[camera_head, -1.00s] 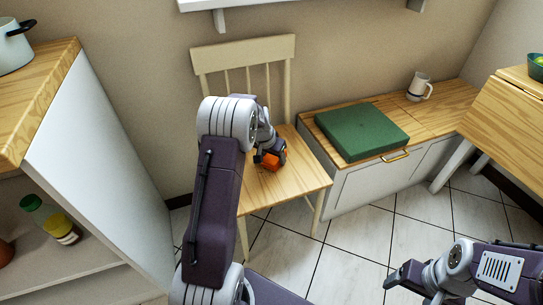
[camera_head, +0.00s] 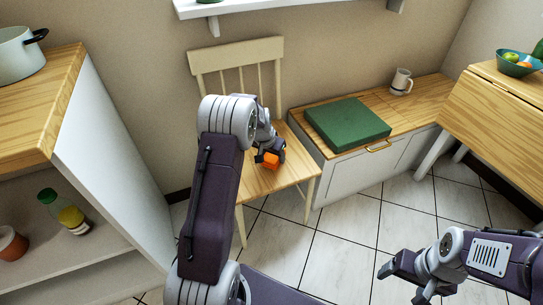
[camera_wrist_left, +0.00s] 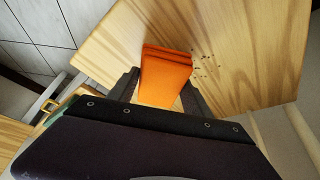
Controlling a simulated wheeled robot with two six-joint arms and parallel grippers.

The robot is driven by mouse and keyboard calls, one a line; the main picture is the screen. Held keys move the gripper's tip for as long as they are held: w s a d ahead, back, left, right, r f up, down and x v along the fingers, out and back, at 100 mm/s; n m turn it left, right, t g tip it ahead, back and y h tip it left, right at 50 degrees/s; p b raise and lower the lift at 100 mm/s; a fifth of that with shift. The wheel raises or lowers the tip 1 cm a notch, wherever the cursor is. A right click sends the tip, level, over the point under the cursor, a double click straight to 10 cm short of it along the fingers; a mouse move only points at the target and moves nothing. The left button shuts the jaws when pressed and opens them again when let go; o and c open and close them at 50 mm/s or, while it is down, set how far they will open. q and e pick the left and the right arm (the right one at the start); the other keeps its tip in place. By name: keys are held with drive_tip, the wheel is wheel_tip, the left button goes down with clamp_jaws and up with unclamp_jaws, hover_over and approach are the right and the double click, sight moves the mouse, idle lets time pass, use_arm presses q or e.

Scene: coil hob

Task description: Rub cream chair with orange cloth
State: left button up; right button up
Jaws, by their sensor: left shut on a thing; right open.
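The cream chair (camera_head: 302,169) stands against the wall, with a cream slatted back and a wooden seat. My left gripper (camera_head: 268,157) is over the seat and shut on the folded orange cloth (camera_head: 271,161). In the left wrist view the cloth (camera_wrist_left: 165,75) sits between the fingers, over the wooden seat (camera_wrist_left: 255,50); I cannot tell whether it touches. Several small dark specks (camera_wrist_left: 205,66) lie on the seat beside the cloth. My arm hides part of the chair in the head view. My right gripper (camera_head: 400,278) is open and empty over the floor at the lower right.
A low bench (camera_head: 345,180) with a green cushion (camera_head: 347,124) and a mug (camera_head: 401,82) stands right of the chair. A wooden table (camera_head: 500,110) is at the far right. A cabinet (camera_head: 100,140) with a pot (camera_head: 20,58) on top stands left. Tiled floor is clear in front.

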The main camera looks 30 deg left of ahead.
sight(273, 156)
use_arm(q)
drive_tip(key=shift+r+p, duration=2.05)
drive_tip(key=shift+r, duration=0.4)
drive_tip(key=shift+w, duration=0.1)
